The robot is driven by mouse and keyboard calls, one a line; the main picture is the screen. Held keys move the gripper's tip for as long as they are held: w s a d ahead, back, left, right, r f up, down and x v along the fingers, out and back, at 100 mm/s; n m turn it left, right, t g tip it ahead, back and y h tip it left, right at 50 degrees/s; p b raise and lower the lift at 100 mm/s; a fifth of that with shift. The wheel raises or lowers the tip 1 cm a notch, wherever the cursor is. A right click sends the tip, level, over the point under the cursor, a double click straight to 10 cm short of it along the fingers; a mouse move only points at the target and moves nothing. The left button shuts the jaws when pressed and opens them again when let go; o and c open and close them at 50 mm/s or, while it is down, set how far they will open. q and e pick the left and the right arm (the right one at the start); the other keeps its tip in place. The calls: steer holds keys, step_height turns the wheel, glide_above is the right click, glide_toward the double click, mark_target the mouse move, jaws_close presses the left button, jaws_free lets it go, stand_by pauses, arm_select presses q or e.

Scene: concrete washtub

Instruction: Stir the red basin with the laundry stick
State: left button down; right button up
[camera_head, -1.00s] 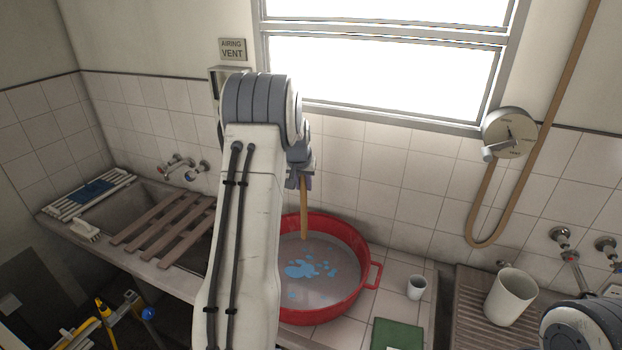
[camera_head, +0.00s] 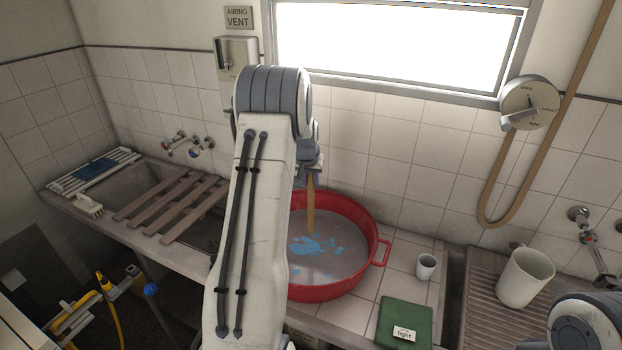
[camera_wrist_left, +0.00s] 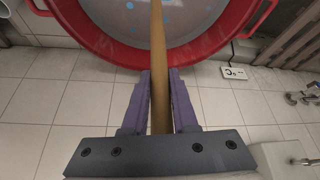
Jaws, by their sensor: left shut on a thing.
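The red basin (camera_head: 364,222) stands on the tiled counter and holds greyish water with blue patches on it. My left gripper (camera_head: 311,172) is above the far part of the basin, mostly behind my own arm in the head view. It is shut on the wooden laundry stick (camera_head: 310,207), which points down into the basin. In the left wrist view the stick (camera_wrist_left: 158,60) runs between the two purple fingers of the gripper (camera_wrist_left: 159,85) toward the basin (camera_wrist_left: 88,32). The stick's lower end meets the water in the head view. My right gripper is not in view.
A small white cup (camera_head: 426,267) and a green book-like item (camera_head: 404,322) with a label lie right of the basin. A larger white jug (camera_head: 524,278) stands on the ridged drainboard (camera_head: 482,290). A wooden slatted rack (camera_head: 172,206) covers part of the sink at left.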

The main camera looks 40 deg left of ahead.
mark_target(310, 201)
arm_select(q)
steer(key=shift+f+b, duration=3.1)
steer(key=shift+f, duration=1.6)
